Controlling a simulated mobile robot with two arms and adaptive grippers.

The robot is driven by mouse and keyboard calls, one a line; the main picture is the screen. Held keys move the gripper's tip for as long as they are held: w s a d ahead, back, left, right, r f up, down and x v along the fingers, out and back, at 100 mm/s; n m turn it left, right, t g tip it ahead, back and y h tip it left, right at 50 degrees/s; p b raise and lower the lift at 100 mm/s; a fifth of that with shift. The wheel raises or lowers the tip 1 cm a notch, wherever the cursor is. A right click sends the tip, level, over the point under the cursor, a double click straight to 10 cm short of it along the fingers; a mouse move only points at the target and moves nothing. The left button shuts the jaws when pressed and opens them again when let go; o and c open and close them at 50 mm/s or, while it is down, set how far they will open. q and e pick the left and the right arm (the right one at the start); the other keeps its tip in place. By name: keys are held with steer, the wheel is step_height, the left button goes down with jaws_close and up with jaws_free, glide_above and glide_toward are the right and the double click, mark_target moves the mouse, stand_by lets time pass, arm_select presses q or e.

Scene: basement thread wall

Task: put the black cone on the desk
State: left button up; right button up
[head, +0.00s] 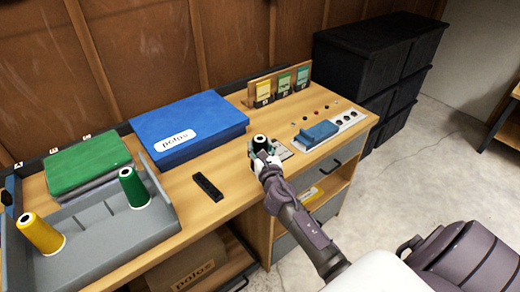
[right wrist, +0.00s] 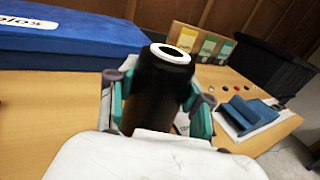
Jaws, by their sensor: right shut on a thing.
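The black cone (head: 260,142) has a white ring at its top and stands about upright. My right gripper (head: 264,159) is shut on it, over the desk (head: 235,185) near its front edge. In the right wrist view the black cone (right wrist: 160,88) sits between the two green-padded fingers of my right gripper (right wrist: 160,102). Its base is hidden, so I cannot tell if it touches the desk. My left gripper is not in view.
A blue box (head: 190,128) lies left of the cone, and a black remote-like bar (head: 208,186) lies in front of it. A control panel with a blue block (head: 319,132) is at right. A grey tray (head: 95,235) holds yellow and green cones. Bare wood surrounds the bar.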

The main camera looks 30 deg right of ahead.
steer(key=o, duration=1.3)
steer(key=shift+c, duration=0.2)
steer(key=shift+r, duration=0.15)
steer(key=shift+s+a, duration=0.1)
steer(key=shift+s, duration=0.25)
steer(key=v, duration=1.1)
steer(key=shift+s+b, duration=0.2)
steer(key=shift+b, duration=0.1)
